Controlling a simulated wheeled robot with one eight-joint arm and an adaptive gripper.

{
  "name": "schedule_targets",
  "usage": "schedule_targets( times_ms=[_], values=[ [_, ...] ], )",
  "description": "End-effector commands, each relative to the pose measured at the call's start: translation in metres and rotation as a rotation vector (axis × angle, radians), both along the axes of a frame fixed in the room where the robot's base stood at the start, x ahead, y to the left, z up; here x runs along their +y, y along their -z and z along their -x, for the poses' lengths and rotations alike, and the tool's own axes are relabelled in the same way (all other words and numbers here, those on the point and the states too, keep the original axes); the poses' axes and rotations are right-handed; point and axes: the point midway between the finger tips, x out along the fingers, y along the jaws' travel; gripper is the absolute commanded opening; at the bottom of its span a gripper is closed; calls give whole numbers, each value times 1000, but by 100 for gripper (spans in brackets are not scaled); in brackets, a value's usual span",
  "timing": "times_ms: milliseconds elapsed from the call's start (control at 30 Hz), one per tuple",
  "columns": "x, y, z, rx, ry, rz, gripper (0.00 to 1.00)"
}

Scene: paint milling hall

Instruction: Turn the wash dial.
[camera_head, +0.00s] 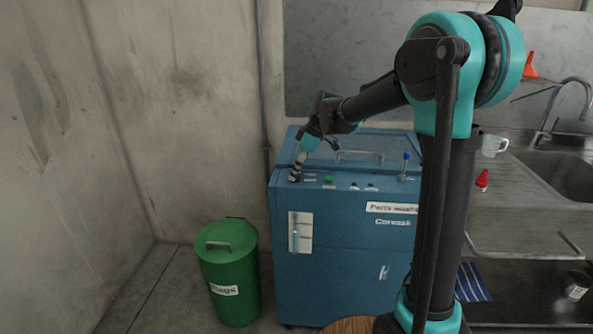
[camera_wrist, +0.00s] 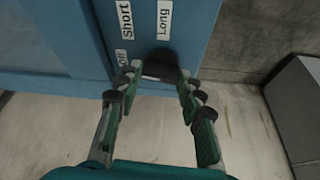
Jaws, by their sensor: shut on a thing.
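The wash dial (camera_wrist: 160,62) is a dark knob on the blue parts washer (camera_wrist: 60,30), with a white mark on its near edge. Labels reading "Off", "Short" and "Long" (camera_wrist: 165,20) stand beside it in the wrist view. My gripper (camera_wrist: 157,80) has its fingertips on both sides of the dial and is shut on it. In the head view my gripper (camera_head: 297,168) reaches down to the left end of the washer's control panel (camera_head: 340,185). There the dial is mostly hidden by the fingers, and I cannot tell its setting.
A green bin (camera_head: 228,275) stands on the floor left of the washer. A sink (camera_head: 565,178), a white mug (camera_head: 493,145) and a red bottle (camera_head: 482,181) are at the right.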

Motion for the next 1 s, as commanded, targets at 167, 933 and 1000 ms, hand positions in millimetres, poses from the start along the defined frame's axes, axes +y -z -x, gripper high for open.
schedule_targets(
  times_ms=[167,933,1000],
  values=[
    [0,0,-1,1,-95,1,9],
    [-1,0,-1,0,-184,2,39],
    [-1,0,-1,0,-184,2,47]
  ],
)
